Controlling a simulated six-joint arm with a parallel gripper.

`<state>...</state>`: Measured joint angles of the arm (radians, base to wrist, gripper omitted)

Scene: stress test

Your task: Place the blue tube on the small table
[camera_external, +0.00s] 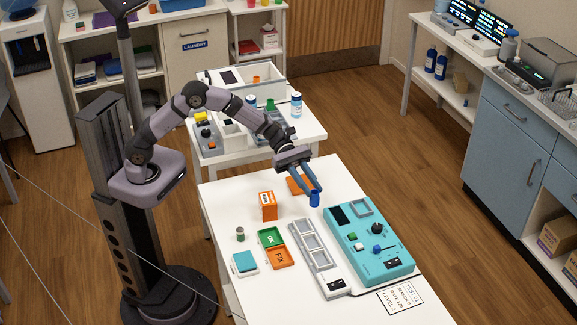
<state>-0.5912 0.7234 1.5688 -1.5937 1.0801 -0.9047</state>
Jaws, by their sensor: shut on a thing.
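My gripper (315,190) reaches down over the large white table (240,206), near its far right edge. It is shut on the blue tube (314,200), a short dark blue cylinder that looks upright. I cannot tell whether the tube touches the tabletop. A smaller white table (312,133) stands behind the large one, further back and left of my gripper. My arm passes in front of part of it.
The teal device (370,243) and a grey three-slot tray (316,253) lie in front of the gripper. An orange box (268,206) stands to its left. The small table holds a white bin (270,90), bottles (296,105) and a grey device (207,138).

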